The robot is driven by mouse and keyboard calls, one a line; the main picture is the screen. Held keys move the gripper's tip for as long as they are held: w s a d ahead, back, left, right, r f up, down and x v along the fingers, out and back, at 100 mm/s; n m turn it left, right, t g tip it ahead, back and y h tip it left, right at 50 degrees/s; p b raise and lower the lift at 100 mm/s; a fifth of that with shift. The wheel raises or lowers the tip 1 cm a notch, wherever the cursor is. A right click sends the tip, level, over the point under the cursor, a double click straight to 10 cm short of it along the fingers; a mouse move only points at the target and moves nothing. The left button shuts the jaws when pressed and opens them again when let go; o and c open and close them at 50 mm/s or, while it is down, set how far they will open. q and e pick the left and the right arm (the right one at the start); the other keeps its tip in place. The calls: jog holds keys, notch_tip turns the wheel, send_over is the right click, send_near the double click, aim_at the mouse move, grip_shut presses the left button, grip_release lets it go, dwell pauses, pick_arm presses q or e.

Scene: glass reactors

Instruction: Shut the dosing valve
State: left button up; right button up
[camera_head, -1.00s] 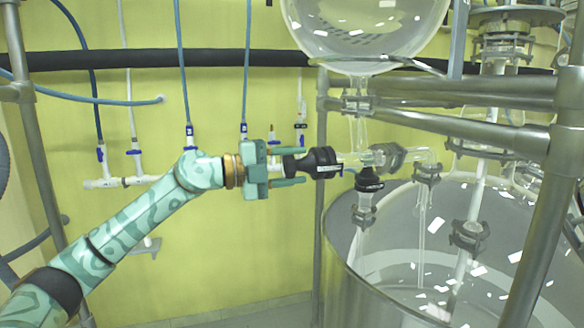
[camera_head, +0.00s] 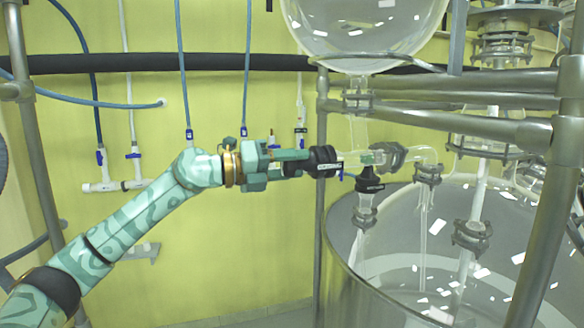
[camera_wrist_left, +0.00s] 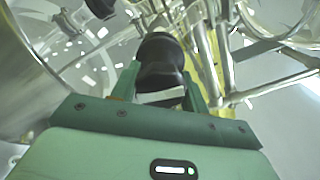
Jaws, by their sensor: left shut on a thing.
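The dosing valve's black knob (camera_head: 324,161) sits at the left end of a horizontal glass valve body (camera_head: 362,158), under the round glass vessel. My left gripper (camera_head: 304,162) reaches it from the left and is shut on the knob. In the left wrist view the black knob (camera_wrist_left: 161,62) lies between the two green fingers of the gripper (camera_wrist_left: 163,88). The glass stem behind the knob is largely hidden there. My right gripper is not in view.
A second black fitting (camera_head: 369,180) hangs just below the valve body. Steel frame bars (camera_head: 470,120) and a large glass vessel (camera_head: 345,250) stand to the right. White pipes with blue taps (camera_head: 101,157) line the yellow wall. Open space lies below my left arm.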

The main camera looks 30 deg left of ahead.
pick_arm(q)
jog(key=shift+f, duration=0.2)
dwell(0.4)
jog(key=o, duration=1)
jog(key=shift+r, duration=0.1)
jog(key=b+v, duration=1.3)
jog(key=v, duration=0.3)
jog(key=shift+a, duration=0.15)
jog(key=shift+s, duration=0.1)
